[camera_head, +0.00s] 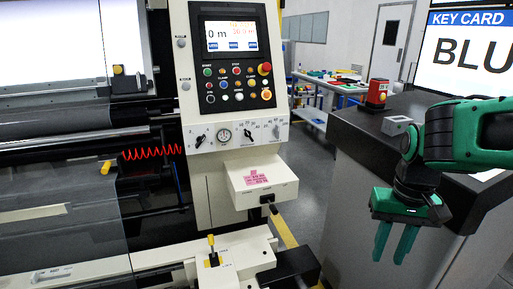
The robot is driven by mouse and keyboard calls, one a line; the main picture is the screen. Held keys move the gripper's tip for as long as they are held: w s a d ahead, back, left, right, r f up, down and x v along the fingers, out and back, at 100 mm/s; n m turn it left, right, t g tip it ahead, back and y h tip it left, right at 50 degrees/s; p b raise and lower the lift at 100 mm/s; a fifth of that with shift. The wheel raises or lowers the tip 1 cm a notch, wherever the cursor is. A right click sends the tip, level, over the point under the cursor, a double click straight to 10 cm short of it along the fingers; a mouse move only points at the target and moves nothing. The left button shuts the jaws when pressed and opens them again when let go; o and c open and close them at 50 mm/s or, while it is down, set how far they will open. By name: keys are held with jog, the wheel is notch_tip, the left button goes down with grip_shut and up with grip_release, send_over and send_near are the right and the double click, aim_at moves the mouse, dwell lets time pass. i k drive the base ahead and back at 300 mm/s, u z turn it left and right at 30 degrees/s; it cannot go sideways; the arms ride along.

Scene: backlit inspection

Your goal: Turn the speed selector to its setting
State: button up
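Small scale marks and numbers lie around the right-hand knobs. Which knob is the speed selector, and the exact settings, are too small to tell. My gripper (388,258) hangs at the right, fingers down, with a gap between its green fingers and nothing in it. It is well to the right of the knobs, touching nothing I can see.
A screen (231,36) and several coloured buttons sit above the knobs. A dark-topped cabinet (352,118) with a red device (377,93) stands behind my arm. Floor shows between machine and cabinet.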

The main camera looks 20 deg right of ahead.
aim_at(248, 134)
jog(key=z, duration=0.05)
jog(key=k, duration=0.25)
jog(key=z, duration=1.55)
jog(key=k, duration=1.1)
jog(key=u, duration=1.55)
jog(key=i, duration=1.65)
